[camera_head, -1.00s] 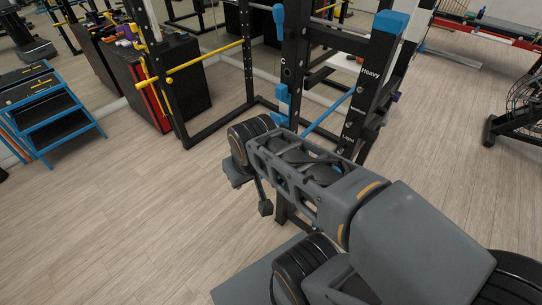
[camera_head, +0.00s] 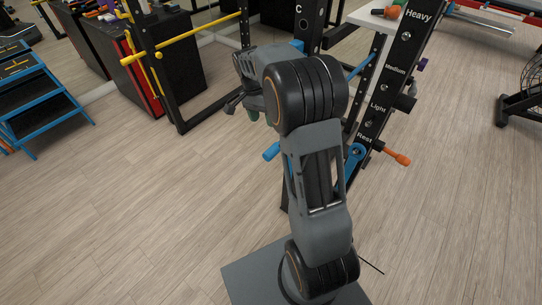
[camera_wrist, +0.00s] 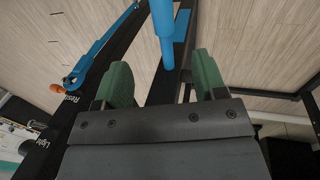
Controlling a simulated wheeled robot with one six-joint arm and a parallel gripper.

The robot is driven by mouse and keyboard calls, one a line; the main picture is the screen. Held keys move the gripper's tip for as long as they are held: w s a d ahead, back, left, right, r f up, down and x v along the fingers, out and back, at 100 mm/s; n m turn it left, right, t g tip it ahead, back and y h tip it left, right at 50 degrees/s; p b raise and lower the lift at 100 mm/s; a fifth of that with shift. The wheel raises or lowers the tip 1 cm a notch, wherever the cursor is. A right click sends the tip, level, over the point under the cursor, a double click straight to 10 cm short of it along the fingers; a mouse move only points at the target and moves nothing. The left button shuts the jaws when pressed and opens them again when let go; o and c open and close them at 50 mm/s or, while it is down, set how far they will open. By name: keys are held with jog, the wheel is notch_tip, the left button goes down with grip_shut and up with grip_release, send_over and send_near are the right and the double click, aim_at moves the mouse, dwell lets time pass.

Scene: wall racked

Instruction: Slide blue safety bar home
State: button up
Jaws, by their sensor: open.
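The blue safety bar (camera_wrist: 163,35) shows in the wrist view as a round blue bar coming down from the top edge to a dark upright. In the head view a short blue end (camera_head: 271,151) sticks out left of my arm; the rest is hidden behind it. My gripper (camera_wrist: 163,80) is open, with green pads either side of the bar's line. The bar's near end appears between or just beyond the pads; I cannot tell the depth, and no contact shows. In the head view my gripper (camera_head: 242,108) is partly hidden by my wrist.
A black post labelled Heavy, Medium, Light and Rest (camera_head: 386,85) stands right of my arm. A blue lever (camera_head: 352,163) sits at Rest, near an orange handle (camera_head: 397,156). A yellow bar (camera_head: 202,35) crosses the left rack. Blue steps (camera_head: 45,100) stand far left. Floor at left is clear.

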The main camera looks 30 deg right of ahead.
aim_at(271, 148)
jog(key=shift+m, duration=0.3)
jog(key=x, duration=0.5)
jog(key=b+x, duration=0.1)
jog(key=x, duration=0.3)
jog(key=b+x, duration=0.1)
jog(key=x, duration=0.4)
jog(key=shift+w+d+f, duration=0.15)
jog(key=shift+w+f, duration=0.05)
jog(key=shift+f, duration=0.15)
jog(key=shift+c, duration=0.4)
grip_shut()
